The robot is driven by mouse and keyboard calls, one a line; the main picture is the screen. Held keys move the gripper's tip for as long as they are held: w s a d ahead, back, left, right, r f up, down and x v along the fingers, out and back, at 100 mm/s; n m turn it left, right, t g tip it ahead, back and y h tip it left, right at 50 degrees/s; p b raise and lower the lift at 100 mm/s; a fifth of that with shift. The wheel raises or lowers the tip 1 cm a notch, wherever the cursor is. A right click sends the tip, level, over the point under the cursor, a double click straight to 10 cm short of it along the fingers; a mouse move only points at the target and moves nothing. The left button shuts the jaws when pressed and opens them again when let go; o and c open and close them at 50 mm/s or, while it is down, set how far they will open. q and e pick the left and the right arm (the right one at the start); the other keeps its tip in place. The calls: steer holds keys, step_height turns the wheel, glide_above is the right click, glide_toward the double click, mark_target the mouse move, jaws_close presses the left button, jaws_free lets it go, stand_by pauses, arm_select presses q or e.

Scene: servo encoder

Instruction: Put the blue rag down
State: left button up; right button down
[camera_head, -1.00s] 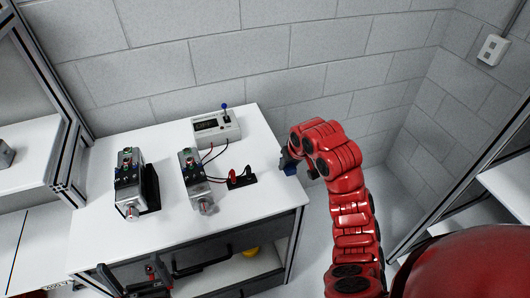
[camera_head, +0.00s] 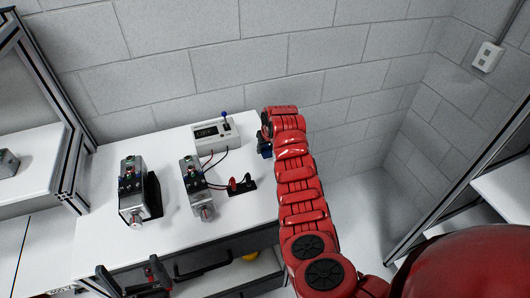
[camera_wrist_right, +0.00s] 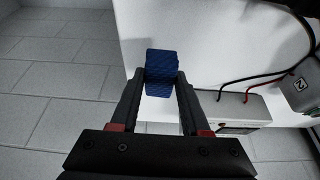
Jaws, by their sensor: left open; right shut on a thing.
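The blue rag (camera_wrist_right: 161,62) is a small folded dark-blue block in the right wrist view. My right gripper (camera_wrist_right: 161,83) is shut on it, with a finger on each side. The rag is over or beside the white table's edge, and its height is unclear. In the head view the rag (camera_head: 265,152) shows as a small dark patch, and my red right arm partly hides the right gripper. My left gripper (camera_head: 134,278) is open and empty, low in front of the table.
The white table (camera_head: 235,208) carries two metal servo units (camera_head: 132,188) (camera_head: 195,188), a meter box (camera_head: 216,134) with a blue-topped lever, and a black block (camera_head: 240,187) with wires. A drawer handle (camera_head: 203,264) is below. Grey floor (camera_wrist_right: 60,75) lies beyond the table edge.

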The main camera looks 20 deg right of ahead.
mark_target(266, 151)
steer(key=shift+w+a, duration=0.1)
steer(key=shift+w, duration=0.05)
steer(key=shift+f+p, duration=0.4)
steer(key=shift+p, duration=0.25)
step_height(266, 151, down, 2)
steer(key=shift+f+p, duration=0.1)
steer(key=shift+p, duration=0.35)
steer(key=shift+f, duration=0.3)
steer(key=shift+f, duration=0.1)
steer(key=shift+c, duration=1.9)
jaws_free()
